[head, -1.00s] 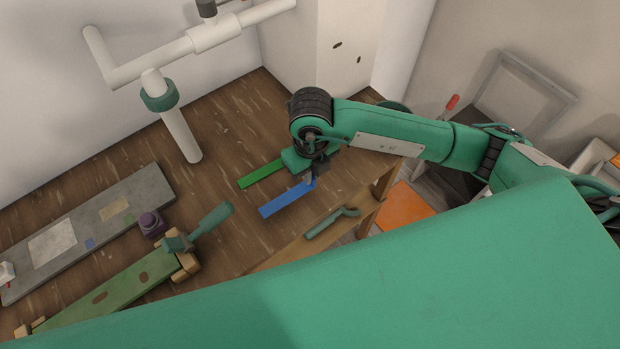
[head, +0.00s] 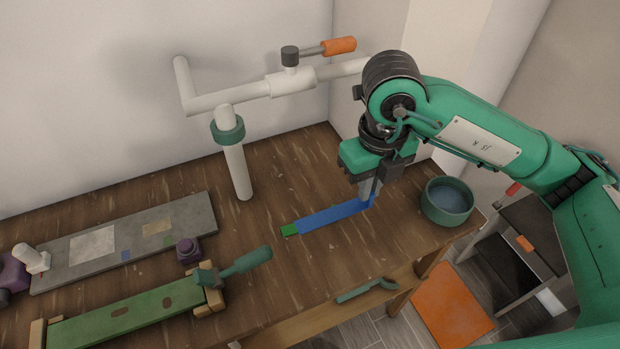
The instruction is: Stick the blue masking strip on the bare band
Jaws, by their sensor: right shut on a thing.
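The blue masking strip (head: 332,216) hangs from my right gripper (head: 371,190), which is shut on its right end. The strip bends at the jaws and stretches left, low over the brown bench. Its left end overlaps the view of a green strip (head: 289,230), of which only a short end shows. I cannot tell whether the two touch. A green board (head: 130,309) with dark oval marks lies at the lower left between wooden blocks. I cannot pick out the bare band with certainty. My left gripper is not in view.
A grey slab (head: 190,222) with pale patches lies on the bench (head: 315,258). A purple knob (head: 188,250) and a teal-handled tool (head: 245,264) are near the green board. A white pipe stand (head: 238,172) rises behind. A teal bowl (head: 447,201) stands right of my gripper.

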